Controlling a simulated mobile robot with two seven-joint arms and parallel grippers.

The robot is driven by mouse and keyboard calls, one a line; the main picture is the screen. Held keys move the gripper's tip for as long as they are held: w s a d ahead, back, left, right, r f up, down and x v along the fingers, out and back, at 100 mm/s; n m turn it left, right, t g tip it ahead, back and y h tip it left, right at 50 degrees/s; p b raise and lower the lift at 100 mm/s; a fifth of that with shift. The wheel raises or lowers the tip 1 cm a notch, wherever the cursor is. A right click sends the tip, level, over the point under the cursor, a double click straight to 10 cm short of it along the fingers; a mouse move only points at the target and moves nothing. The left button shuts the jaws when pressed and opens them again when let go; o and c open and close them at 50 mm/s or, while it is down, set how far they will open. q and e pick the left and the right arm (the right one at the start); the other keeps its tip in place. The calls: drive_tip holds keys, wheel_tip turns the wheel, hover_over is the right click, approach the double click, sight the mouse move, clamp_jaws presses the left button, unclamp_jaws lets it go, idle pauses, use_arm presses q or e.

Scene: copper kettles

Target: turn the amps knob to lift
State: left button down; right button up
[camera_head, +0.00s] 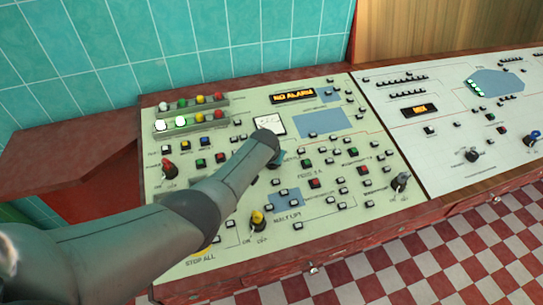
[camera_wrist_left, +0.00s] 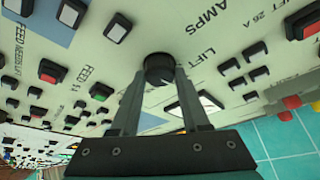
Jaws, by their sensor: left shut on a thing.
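The amps knob (camera_wrist_left: 158,69) is a round black knob on the cream panel (camera_wrist_left: 130,45), seen in the left wrist view. The word AMPS is printed above and right of it, and the word LIFT is printed just to its right. My left gripper (camera_wrist_left: 160,78) has its two dark fingers at either side of the knob, shut on it. Which way the knob points is not clear. In the head view my left arm reaches over the panel and hides the knob and most of the gripper. My right gripper is in neither view.
Buttons and labels crowd the panel around the knob. A white meter (camera_head: 270,124) stands just beyond my wrist. A teal tiled wall (camera_head: 90,60) rises behind.

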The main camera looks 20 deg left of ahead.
use_arm(q)
drive_tip(key=shift+d+n+y, duration=0.15)
drive_tip(key=shift+n+y, duration=0.15)
drive_tip(key=shift+n, duration=0.7)
drive_tip(key=shift+f+n+y+b, duration=0.15)
drive_tip(key=shift+n+y+b, duration=0.35)
drive_tip(key=shift+n, duration=0.4)
drive_tip(key=shift+n+g+y+b, duration=0.4)
drive_tip(key=shift+n+y+b, duration=0.3)
drive_tip(key=shift+n+b, duration=1.2)
drive_tip(key=shift+n, duration=0.4)
drive_tip(key=shift+p, duration=0.3)
drive_tip(key=shift+c, duration=1.9)
unclamp_jaws()
drive_tip(key=shift+r, duration=0.2)
